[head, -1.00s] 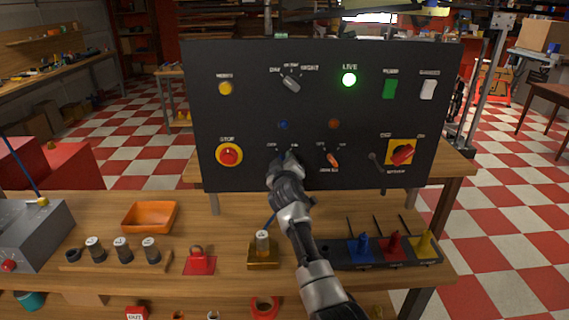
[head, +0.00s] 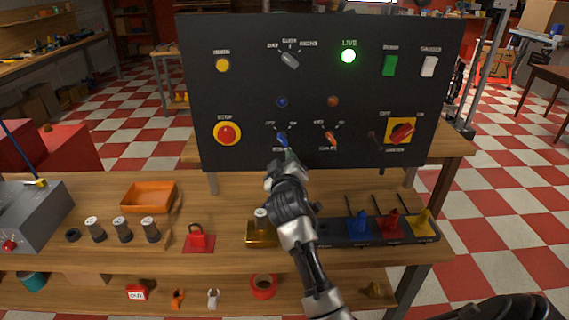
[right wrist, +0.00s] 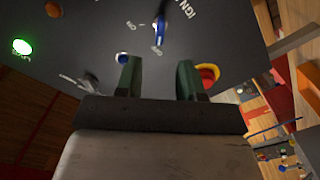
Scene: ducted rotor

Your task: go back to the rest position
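My right gripper (head: 285,160) is in front of the lower middle of the black control panel (head: 255,90), just below the blue switch knob (head: 282,139). In the right wrist view the two green-padded fingers (right wrist: 160,80) stand apart with nothing between them. The blue knob (right wrist: 160,30) shows beyond the fingertips, apart from them. The red stop button on its yellow base (right wrist: 208,74) shows past one finger. My left gripper is in neither view.
Below the arm are a brass block (head: 262,235) with a cylinder and a dark rack (head: 335,236) with blue, red and yellow pieces. A red padlock (head: 198,236), an orange tray (head: 148,197) and grey cylinders stand left on the bench. A green LIVE lamp (head: 348,56) is lit.

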